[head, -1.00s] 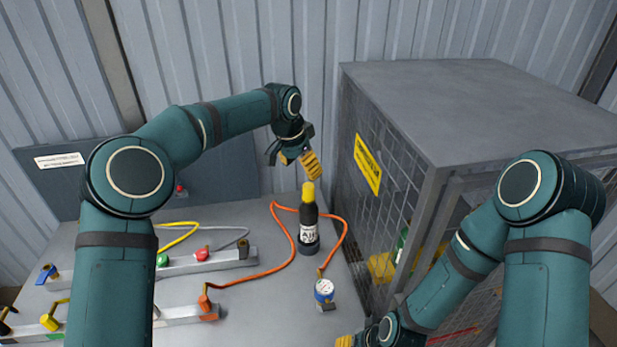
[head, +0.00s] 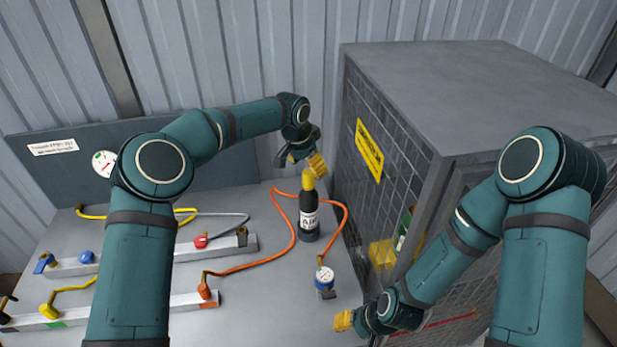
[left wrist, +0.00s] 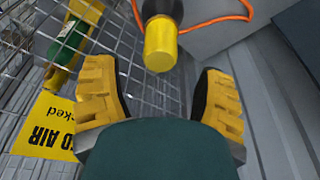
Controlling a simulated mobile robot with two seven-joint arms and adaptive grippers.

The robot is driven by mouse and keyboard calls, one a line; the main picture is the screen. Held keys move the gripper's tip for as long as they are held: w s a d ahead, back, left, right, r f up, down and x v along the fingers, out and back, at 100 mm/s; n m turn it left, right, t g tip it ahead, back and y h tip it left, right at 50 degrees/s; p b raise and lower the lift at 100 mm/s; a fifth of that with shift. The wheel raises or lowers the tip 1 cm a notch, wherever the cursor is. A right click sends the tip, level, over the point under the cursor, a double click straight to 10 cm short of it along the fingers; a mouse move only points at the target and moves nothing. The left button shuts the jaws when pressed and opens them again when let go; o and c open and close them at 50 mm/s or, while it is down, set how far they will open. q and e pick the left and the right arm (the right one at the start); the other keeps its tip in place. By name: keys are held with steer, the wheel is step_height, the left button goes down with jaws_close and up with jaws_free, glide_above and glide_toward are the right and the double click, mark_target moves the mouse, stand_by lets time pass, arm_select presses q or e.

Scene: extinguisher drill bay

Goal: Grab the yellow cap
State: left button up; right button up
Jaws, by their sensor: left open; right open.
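The yellow cap (head: 308,180) sits on top of a black bottle (head: 308,206) with a white label, upright on the grey bench. In the left wrist view the cap (left wrist: 160,45) lies ahead of the fingertips, between their lines and apart from both. My left gripper (head: 300,160) is open, with yellow finger pads, just above and beside the cap; it also shows in the left wrist view (left wrist: 163,92). My right gripper (head: 345,321) is low at the bench's front right, away from the bottle; its yellow pads show only in part.
A mesh cage (head: 385,175) with a yellow sign (head: 369,151) stands close to the right of the bottle. Valve rails (head: 215,249) lie on the left of the bench (head: 262,310).

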mark_target(308, 172)
arm_select(q)
steer(key=x, duration=0.4)
steer(key=shift+s+a+f, duration=0.15)
steer(key=shift+s+f, duration=0.05)
steer(key=shift+f, duration=0.05)
steer(key=c, duration=0.9)
